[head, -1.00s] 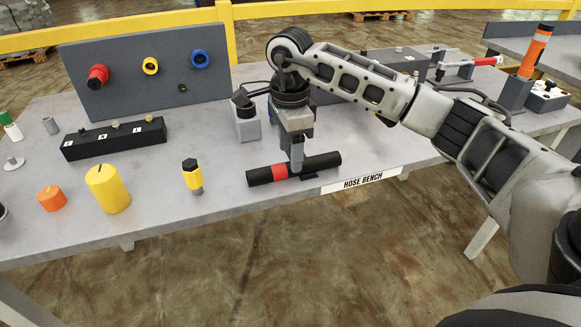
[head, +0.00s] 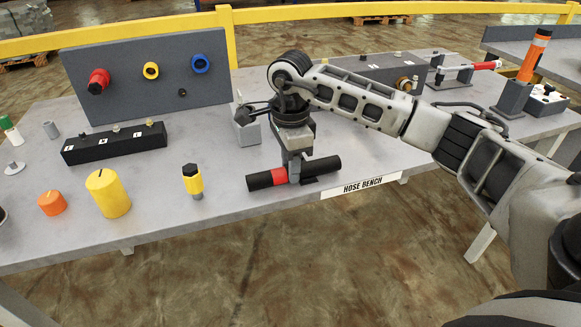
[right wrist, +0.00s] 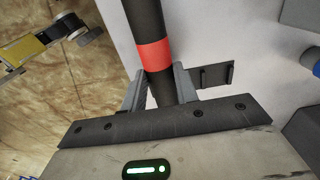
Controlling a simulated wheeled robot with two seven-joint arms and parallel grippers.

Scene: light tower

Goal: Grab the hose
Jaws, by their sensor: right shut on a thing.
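The hose (head: 262,181) is a short black tube with a red band, lying near the front edge of the bench, just left of the "HOSE BENCH" label. My right gripper (head: 294,172) reaches down over it from above. Its fingers are closed around the black part of the hose, just right of the red band. In the right wrist view the hose (right wrist: 145,20) runs between the two fingers (right wrist: 160,88), with the red band just beyond the fingertips. My left gripper is not in view.
The grey bench (head: 225,220) carries a yellow cylinder (head: 108,194), an orange knob (head: 52,203), a yellow-black piece (head: 192,181) and a black block (head: 114,143). A grey panel (head: 140,105) with red, yellow and blue fittings stands behind. A small dark bracket (right wrist: 212,76) sits beside the hose.

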